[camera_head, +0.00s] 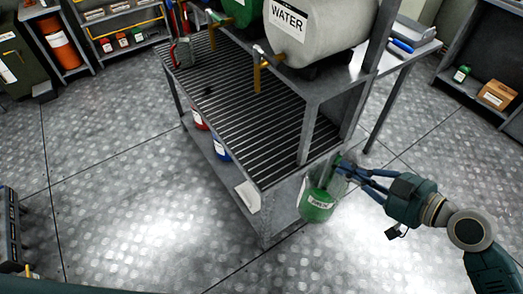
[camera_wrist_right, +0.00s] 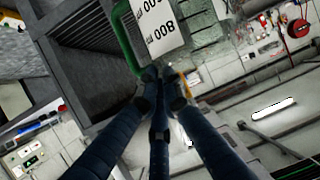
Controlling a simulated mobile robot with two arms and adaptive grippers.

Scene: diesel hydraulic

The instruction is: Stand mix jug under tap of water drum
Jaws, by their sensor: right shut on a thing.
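The mix jug (camera_head: 317,203) is clear with green in its lower part and a white label. It hangs off the near right end of the bench, above the floor. My right gripper (camera_head: 347,166) is shut on the jug at its upper right side. In the right wrist view, the jug (camera_wrist_right: 128,40) shows a green edge and a white marked label beyond my fingertips (camera_wrist_right: 158,78). The white water drum (camera_head: 312,32) lies on the upper shelf. Its brass tap (camera_head: 258,76) points down over the slatted bench top. My left gripper is out of view.
The slatted bench top (camera_head: 235,100) is clear below the tap. A grey upright (camera_head: 308,130) supports the drum shelf at the right end. A green drum (camera_head: 238,10) with a tap lies farther left. Red and blue containers sit on the lower shelf.

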